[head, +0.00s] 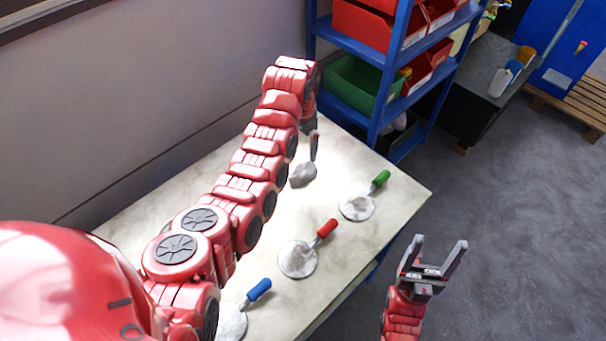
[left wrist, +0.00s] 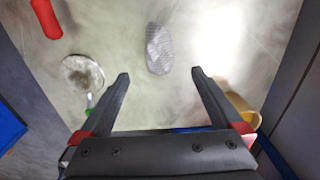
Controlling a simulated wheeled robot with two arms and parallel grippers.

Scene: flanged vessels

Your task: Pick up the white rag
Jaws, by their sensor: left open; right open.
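The rag (head: 303,174) looks like a small greyish-white crumpled lump on the pale table, near the far end. It also shows in the left wrist view as an oval, finely textured patch (left wrist: 159,49), lying just beyond the fingertips and roughly midway between their lines. My left gripper (head: 314,146) reaches down beside the rag in the head view, partly hidden by its own arm. In the left wrist view its two fingers (left wrist: 160,74) are spread with nothing between them. My right gripper (head: 438,246) is open and empty, off the table's right side.
Several whitish round patches with tools lie on the table: green-handled (head: 357,206), red-handled (head: 298,259) and blue-handled (head: 232,322). A blue shelf (head: 383,95) with bins stands beyond the table; a wall runs along the left.

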